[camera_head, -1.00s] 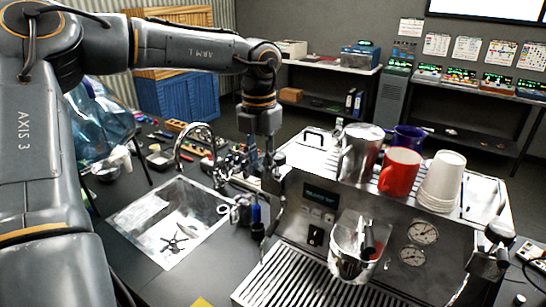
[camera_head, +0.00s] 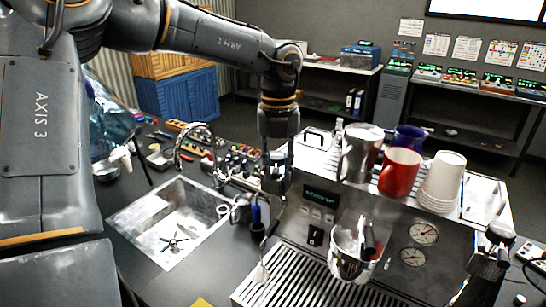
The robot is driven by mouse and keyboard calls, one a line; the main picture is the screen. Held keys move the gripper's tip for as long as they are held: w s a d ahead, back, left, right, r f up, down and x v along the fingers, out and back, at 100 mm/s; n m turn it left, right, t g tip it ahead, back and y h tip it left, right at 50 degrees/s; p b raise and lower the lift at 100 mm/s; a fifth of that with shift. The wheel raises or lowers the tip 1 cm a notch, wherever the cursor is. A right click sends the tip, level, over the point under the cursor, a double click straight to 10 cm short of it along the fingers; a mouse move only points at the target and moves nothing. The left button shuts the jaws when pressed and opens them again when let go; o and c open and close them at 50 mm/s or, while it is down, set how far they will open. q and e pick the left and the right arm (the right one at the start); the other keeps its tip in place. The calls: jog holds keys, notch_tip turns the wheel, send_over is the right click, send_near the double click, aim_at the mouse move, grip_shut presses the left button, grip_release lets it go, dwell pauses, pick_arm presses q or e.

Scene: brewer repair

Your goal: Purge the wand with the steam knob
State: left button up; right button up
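The steel espresso machine (camera_head: 325,195) stands right of the sink. My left gripper (camera_head: 277,180) points down at the machine's upper left front corner, where the steam knob seems to be. The gripper covers that corner, so I cannot make out the knob or whether the fingers touch it. The fingers show nearly edge-on, so their opening is unclear. A thin steam wand (camera_head: 273,238) hangs below the gripper along the machine's left front. A pale patch shows at its lower end above the drip tray (camera_head: 290,281); I cannot tell if it is steam. My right gripper is not in view.
A steel pitcher (camera_head: 360,153), a red mug (camera_head: 400,171), a blue mug (camera_head: 409,139) and stacked white cups (camera_head: 443,180) stand on the machine. A metal container (camera_head: 350,262) is at its front. The sink (camera_head: 170,222) with its curved tap (camera_head: 180,145) lies left.

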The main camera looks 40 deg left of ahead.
pick_arm(q)
jog(key=w+n, duration=0.1)
jog(key=n, duration=0.1)
jog(key=w+d+n, duration=0.1)
jog(key=n, duration=0.2)
jog(key=w+d+n, duration=0.1)
jog(key=w+n, duration=0.1)
jog(key=n, duration=0.1)
jog(key=shift+d, duration=0.15)
dwell(0.3)
jog(key=shift+s, duration=0.1)
dwell(1.7)
jog(key=s+a+m, duration=0.5)
jog(key=a+m, duration=0.1)
jog(key=m, duration=0.9)
jog(key=shift+s, duration=0.4)
jog(key=o, duration=0.4)
jog(key=shift+d, duration=0.1)
